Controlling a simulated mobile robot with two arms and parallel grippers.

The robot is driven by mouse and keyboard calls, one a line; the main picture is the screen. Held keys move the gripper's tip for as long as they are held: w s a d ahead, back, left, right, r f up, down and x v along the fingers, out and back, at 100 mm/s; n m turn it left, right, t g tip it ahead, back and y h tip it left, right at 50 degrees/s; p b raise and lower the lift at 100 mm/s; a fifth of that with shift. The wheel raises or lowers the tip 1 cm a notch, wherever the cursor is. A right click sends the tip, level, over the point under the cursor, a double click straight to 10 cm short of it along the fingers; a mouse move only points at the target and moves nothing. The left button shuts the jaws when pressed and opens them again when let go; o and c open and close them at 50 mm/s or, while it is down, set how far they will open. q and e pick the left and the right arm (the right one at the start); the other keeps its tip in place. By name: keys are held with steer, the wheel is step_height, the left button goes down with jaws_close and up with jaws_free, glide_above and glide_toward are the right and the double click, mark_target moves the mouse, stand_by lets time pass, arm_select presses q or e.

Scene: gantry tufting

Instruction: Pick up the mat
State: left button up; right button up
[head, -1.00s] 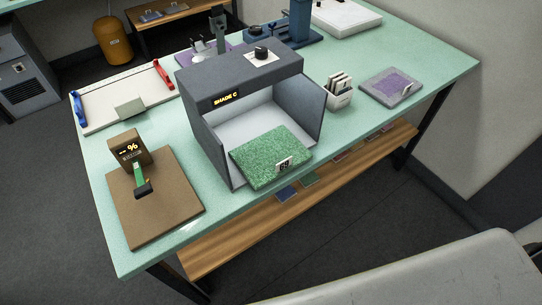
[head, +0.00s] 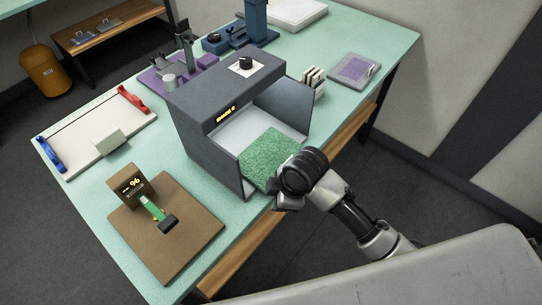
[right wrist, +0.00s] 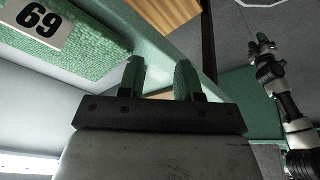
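The green mat (head: 268,156) lies in the mouth of the dark grey shade box, its front part reaching out toward the table edge. Its tufted surface and a white label reading 69 (right wrist: 42,22) show at the upper left of the right wrist view. My right gripper (right wrist: 159,75) is open and empty, its two fingers apart, near the mat's front edge and not around it. In the head view my right wrist covers the mat's front corner and label. A small arm end, likely my left gripper (right wrist: 262,46), shows in the right wrist view, too small to read.
The shade box (head: 205,130) has walls on both sides of the mat. A brown board (head: 190,240) with a display is at the left front. A card holder (head: 313,86) and a grey tray with a purple pad (head: 354,69) stand to the right.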

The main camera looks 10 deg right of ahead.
mark_target(270, 154)
steer(key=w+d+r+n+g+h, duration=0.25)
steer(key=w+d+r+n, duration=0.25)
steer(key=w+r+n, duration=0.45)
steer(key=shift+n+t+h, duration=0.25)
steer(key=f, duration=0.2)
steer(key=w+f, duration=0.1)
steer(key=f, duration=0.1)
steer(key=w+f+p, duration=0.1)
steer(key=f, duration=0.1)
steer(key=shift+w+d, duration=0.1)
steer(key=shift+w, duration=0.1)
steer(key=shift+s+f+p, duration=0.1)
steer(key=shift+f+p, duration=0.45)
steer(key=shift+f, duration=0.05)
steer(key=f, duration=0.2)
steer(key=f+p, duration=0.1)
steer(key=shift+s+f, duration=0.25)
steer(key=shift+f, duration=0.05)
arm_select(q)
steer(key=r, duration=0.1)
steer(key=a+r, duration=0.1)
steer(key=r, duration=0.1)
steer(key=shift+w+a+r, duration=0.2)
steer(key=shift+w+a, duration=0.1)
steer(key=shift+a, duration=0.05)
arm_select(e)
steer(key=shift+w+f, duration=0.1)
steer(key=shift+f, duration=0.25)
steer(key=shift+c, duration=0.3)
jaws_close()
